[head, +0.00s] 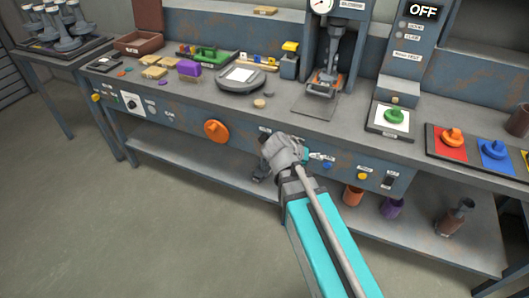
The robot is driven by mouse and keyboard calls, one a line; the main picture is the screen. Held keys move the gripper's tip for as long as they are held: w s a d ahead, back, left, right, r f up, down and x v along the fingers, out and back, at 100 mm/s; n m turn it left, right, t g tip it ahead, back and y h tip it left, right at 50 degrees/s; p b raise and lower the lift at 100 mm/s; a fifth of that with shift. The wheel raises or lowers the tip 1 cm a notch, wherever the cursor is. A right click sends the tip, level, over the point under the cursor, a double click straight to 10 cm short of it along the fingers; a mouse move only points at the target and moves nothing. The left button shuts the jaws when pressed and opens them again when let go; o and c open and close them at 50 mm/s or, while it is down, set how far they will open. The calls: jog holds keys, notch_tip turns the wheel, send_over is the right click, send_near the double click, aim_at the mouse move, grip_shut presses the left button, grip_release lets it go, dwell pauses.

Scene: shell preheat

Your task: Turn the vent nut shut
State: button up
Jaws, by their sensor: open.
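My gripper (262,174) is in front of the bench's front panel (185,119), right of the orange round handle (216,131). My wrist and arm come up from the lower right and hide part of the panel. The fingers are small and dark here. Nothing shows held in them. I cannot make out a part that is clearly the vent nut; it may be hidden behind my gripper or be one of the small panel fittings. A small blue fitting (327,165) and a yellow one (364,176) show right of my wrist.
A press (326,60) with a dial stands on the bench. A box reading OFF (424,12) is to its right. Coloured knobs sit on red (437,148) and blue (491,163) plates. Orange (352,195) and purple (391,208) containers stand on the lower shelf. The floor at left is clear.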

jog(key=w+a+f+t+h+b, duration=0.1)
jog(key=w+a+f+t+b, duration=0.3)
jog(key=a+b, duration=0.55)
jog(key=n+t+y+b, duration=0.1)
jog(key=t+y+b, duration=0.1)
jog(key=t+b, duration=0.65)
send_near(263, 142)
jog(key=s+a+r+g+b, duration=0.1)
jog(key=s+a+r+g, duration=0.1)
jog(key=s, duration=0.1)
jog(key=shift+s+d, duration=0.2)
jog(key=shift+w+f, duration=0.1)
jog(key=x, duration=1.3)
jog(key=shift+w+d, duration=0.15)
jog(key=shift+w, duration=0.15)
